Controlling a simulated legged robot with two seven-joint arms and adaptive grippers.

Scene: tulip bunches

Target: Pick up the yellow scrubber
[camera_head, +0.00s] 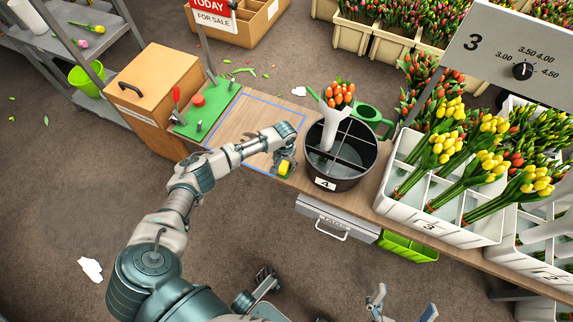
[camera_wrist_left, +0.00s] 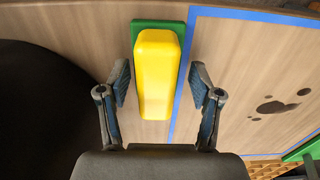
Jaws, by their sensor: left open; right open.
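The yellow scrubber (camera_head: 285,169) is at the near edge of the wooden bench (camera_head: 222,128), left of the black bucket (camera_head: 357,160). In the left wrist view the scrubber (camera_wrist_left: 157,75) is a long yellow block with a green layer (camera_wrist_left: 145,27) showing at its far end. My left gripper (camera_head: 284,166) is over it, fingers pointing at the bench. In the left wrist view my left gripper (camera_wrist_left: 158,88) is open, with one finger on each side of the scrubber and gaps between. My right gripper (camera_head: 402,306) is open and empty at the bottom edge.
A blue taped outline (camera_head: 262,94) lies beside the scrubber. The bucket marked 4 holds orange tulips (camera_head: 340,94). A green board (camera_head: 208,110) with a red-handled tool is to the left. A white crate (camera_head: 462,229) of yellow tulips stands right.

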